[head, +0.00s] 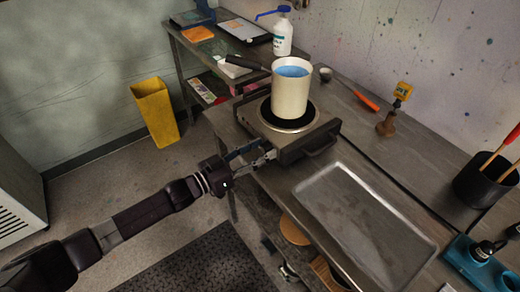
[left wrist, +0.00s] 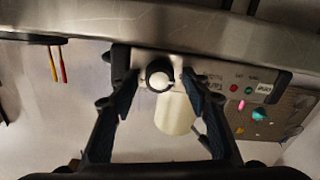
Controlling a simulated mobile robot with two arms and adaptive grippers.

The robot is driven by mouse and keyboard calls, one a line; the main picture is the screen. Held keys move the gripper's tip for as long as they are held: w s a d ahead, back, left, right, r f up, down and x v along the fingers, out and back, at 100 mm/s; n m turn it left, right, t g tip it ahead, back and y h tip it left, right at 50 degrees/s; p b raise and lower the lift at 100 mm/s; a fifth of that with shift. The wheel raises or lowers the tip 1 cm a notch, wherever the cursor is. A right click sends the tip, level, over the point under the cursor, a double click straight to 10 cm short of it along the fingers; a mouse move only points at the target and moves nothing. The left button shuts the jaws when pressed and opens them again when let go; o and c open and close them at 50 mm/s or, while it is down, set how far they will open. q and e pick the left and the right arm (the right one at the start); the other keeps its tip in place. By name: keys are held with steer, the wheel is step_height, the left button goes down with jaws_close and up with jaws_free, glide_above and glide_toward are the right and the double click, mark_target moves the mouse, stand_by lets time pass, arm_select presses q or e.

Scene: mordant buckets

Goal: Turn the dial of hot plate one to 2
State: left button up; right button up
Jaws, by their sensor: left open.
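The hot plate (head: 333,126) is a dark, boxy unit with a round plate on the bench, and a cream bucket (head: 290,97) of blue liquid stands on it. Its dial (left wrist: 160,75), a dark round knob with a pale face, shows in the left wrist view on the front panel; its setting is too small to read. My left gripper (head: 267,151) is open at the hot plate's front. In the left wrist view its fingers (left wrist: 160,84) stand on either side of the dial, apart from each other. The dial is hidden in the head view. My right gripper is not in view.
A metal tray (head: 365,222) lies right of the hot plate. A black pot (head: 483,181) stands at the far right, and a pump bottle (head: 282,38) behind. A yellow bin (head: 155,112) stands on the floor. The panel has small red and green marks beside the dial.

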arm_select(q)
steer(key=shift+c, duration=1.3)
steer(key=c, duration=0.9)
